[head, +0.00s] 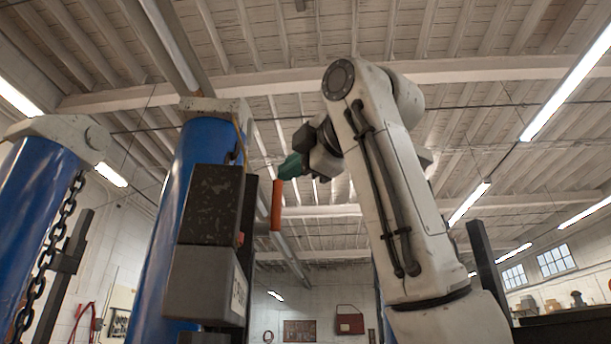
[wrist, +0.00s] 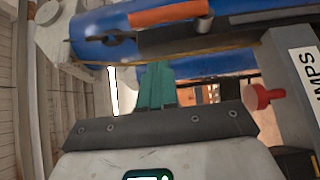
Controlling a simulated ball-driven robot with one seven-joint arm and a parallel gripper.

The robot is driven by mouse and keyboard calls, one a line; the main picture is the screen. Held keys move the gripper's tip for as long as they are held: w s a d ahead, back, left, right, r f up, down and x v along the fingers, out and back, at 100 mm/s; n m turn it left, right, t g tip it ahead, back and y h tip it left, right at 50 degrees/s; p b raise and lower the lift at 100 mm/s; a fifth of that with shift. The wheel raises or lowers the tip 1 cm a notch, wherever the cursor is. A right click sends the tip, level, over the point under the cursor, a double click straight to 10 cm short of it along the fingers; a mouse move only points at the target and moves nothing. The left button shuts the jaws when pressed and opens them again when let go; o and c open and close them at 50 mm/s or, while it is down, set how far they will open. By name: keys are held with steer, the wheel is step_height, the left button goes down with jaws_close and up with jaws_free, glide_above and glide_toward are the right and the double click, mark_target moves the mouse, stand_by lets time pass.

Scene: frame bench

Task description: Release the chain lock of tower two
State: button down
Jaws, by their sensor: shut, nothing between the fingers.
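A blue tower column (head: 195,165) stands left of centre in the head view, with a black and grey box unit (head: 212,225) on its side. An orange lever handle (head: 277,205) stands upright beside this unit. In the wrist view the orange handle (wrist: 168,15) lies along the top, beyond my fingers. My gripper (head: 285,169) is shut and empty, its green fingertips just above and right of the handle's top. The green fingers also show in the wrist view (wrist: 157,66). I cannot tell whether they touch the handle. No number marks the tower.
A red knob (wrist: 262,97) sticks out at the right in the wrist view, near a lettered grey housing (wrist: 302,75). Another blue column (head: 38,215) with a hanging black chain (head: 48,250) stands at far left. Open air lies between the handle and my arm.

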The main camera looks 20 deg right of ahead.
steer(key=w+d+p, duration=0.1)
steer(key=w+p, duration=0.2)
steer(key=w, duration=0.3)
steer(key=shift+w, duration=0.4)
steer(key=shift+s, duration=0.15)
